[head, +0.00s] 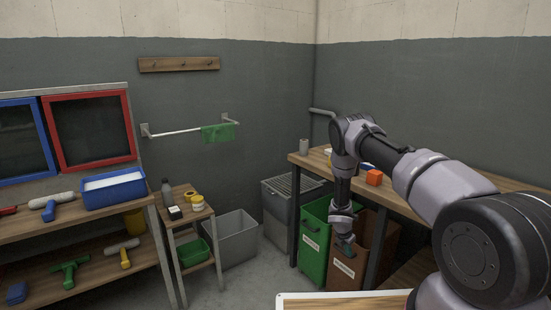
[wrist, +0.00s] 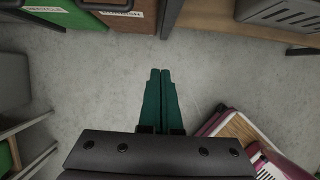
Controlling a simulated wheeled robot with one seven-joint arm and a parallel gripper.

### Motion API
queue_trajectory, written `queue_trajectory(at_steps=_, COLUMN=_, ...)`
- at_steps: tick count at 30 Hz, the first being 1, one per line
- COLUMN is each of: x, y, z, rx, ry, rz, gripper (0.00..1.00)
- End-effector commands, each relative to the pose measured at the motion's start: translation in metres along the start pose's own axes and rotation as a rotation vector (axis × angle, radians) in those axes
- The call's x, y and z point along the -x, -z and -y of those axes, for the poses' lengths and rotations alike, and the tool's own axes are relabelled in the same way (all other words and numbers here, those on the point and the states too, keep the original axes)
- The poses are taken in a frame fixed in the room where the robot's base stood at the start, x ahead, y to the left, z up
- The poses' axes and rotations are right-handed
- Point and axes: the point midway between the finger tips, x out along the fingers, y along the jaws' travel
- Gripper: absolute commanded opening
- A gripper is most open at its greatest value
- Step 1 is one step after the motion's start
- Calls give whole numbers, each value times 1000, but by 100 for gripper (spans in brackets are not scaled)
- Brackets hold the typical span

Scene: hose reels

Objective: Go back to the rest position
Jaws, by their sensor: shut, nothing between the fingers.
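My gripper (head: 345,243) hangs from my arm at the right of the head view, pointing down in front of the brown bin (head: 345,268). In the wrist view its two green fingers (wrist: 160,72) lie side by side, shut and empty, over bare grey floor. A green bin (head: 313,240) stands just left of it. No hose reel can be made out.
A wooden workbench (head: 314,160) with an orange block (head: 374,177) runs along the right wall. A small side table (head: 187,217), a grey bin (head: 234,238) and a shelf unit (head: 95,211) stand to the left. A light-topped surface (head: 340,300) is near the front. Open floor lies between.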

Motion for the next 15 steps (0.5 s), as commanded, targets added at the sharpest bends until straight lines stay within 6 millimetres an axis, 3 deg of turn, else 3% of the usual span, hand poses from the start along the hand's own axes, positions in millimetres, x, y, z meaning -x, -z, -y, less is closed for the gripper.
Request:
queue_trajectory(at_steps=11, x=48, y=-33, z=-15, rx=-155, ry=-17, rz=19, gripper=0)
queue_trajectory(at_steps=15, x=78, y=-51, z=-22, rx=-247, ry=-28, rz=27, gripper=0)
